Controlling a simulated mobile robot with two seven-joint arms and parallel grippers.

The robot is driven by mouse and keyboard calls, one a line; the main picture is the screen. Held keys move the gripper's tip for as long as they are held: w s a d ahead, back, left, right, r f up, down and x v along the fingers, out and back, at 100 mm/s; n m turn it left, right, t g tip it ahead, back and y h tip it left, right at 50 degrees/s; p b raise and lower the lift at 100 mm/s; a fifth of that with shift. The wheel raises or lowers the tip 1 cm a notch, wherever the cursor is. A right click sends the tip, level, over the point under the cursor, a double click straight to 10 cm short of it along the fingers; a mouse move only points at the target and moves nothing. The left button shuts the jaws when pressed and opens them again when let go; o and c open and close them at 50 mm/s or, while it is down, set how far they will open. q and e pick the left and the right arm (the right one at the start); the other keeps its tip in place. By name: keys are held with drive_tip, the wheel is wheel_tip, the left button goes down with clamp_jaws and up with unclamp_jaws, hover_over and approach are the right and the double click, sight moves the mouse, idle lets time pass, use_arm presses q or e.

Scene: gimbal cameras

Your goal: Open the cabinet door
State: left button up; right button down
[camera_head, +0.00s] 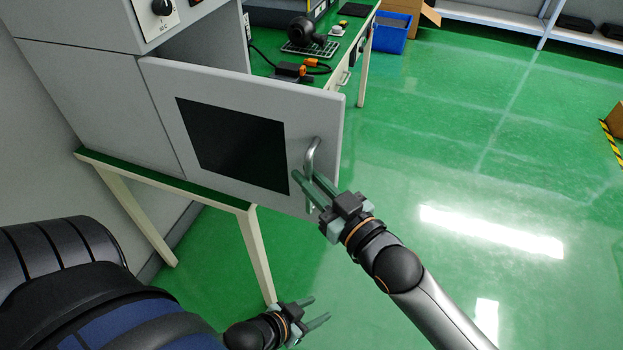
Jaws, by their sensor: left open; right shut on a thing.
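The cabinet door (300,100) is a light grey panel with a dark window (232,143). It stands ajar, swung out from the grey cabinet (80,85), with its right edge away from the body. A curved metal handle (312,152) sits near the door's right edge. My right gripper (311,187) is at the handle, its fingers shut on the lower part. The fingers partly hide the handle's lower end. My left gripper (318,312) is low at the bottom of the view, open and empty, below the door and apart from it.
A green-topped workbench (262,66) behind the door carries tools and a dark device (303,32). A blue bin (392,35) and a cardboard box (408,8) stand beyond. The cabinet rests on a table with pale legs (258,255).

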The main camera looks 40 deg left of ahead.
use_arm(q)
drive_tip(key=shift+s, duration=0.25)
use_arm(e)
drive_tip(key=shift+s+r, duration=0.1)
drive_tip(key=shift+s, duration=0.1)
use_arm(q)
drive_tip(key=shift+d, duration=0.1)
use_arm(e)
drive_tip(key=c, duration=0.8)
unclamp_jaws()
drive_tip(key=shift+c, duration=0.2)
use_arm(q)
drive_tip(key=shift+f+b, duration=0.45)
use_arm(e)
drive_tip(key=v, duration=1.2)
drive_tip(key=shift+d, duration=0.2)
drive_tip(key=shift+s, duration=0.1)
